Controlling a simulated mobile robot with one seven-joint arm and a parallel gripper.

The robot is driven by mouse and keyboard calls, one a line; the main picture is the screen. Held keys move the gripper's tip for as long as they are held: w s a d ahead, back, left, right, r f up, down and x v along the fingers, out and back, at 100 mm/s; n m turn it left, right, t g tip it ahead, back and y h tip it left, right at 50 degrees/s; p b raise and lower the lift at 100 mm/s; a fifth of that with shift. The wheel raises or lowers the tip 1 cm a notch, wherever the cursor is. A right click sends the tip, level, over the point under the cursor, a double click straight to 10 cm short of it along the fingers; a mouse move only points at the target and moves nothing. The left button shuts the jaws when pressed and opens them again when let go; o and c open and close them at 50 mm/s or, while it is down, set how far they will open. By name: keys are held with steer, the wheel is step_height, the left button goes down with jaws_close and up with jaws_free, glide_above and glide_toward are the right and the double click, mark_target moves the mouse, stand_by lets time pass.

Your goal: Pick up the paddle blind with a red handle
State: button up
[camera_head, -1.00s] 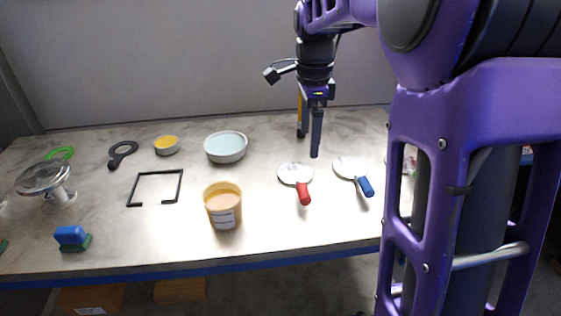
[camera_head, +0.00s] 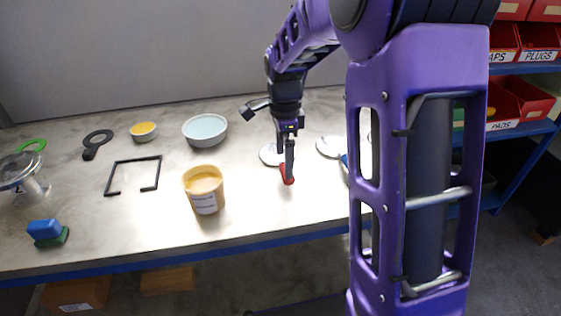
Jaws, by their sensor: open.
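The paddle blind with a red handle (camera_head: 287,177) lies on the table right of the tan tub. Its round pale disc (camera_head: 268,154) points to the back and is partly hidden by my gripper. My gripper (camera_head: 285,168) is open and points down over this blind, its fingers overlapping the handle in the picture. I cannot tell whether the fingers touch it or how high they are. A second paddle blind (camera_head: 330,147) with a blue handle lies to the right, its handle mostly hidden behind my arm.
The tan tub (camera_head: 204,190) stands close left of the red handle. A pale blue bowl (camera_head: 205,130), a yellow-filled dish (camera_head: 143,131), a black frame (camera_head: 134,175) and a blue-green brush (camera_head: 46,232) lie further left. Red bins (camera_head: 521,100) stand on a shelf at right.

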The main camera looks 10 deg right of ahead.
steer(key=f, duration=0.4)
steer(key=shift+s+d+f+b, duration=0.1)
steer(key=shift+d+f+b, duration=0.2)
steer(key=shift+d+b, duration=0.05)
jaws_close()
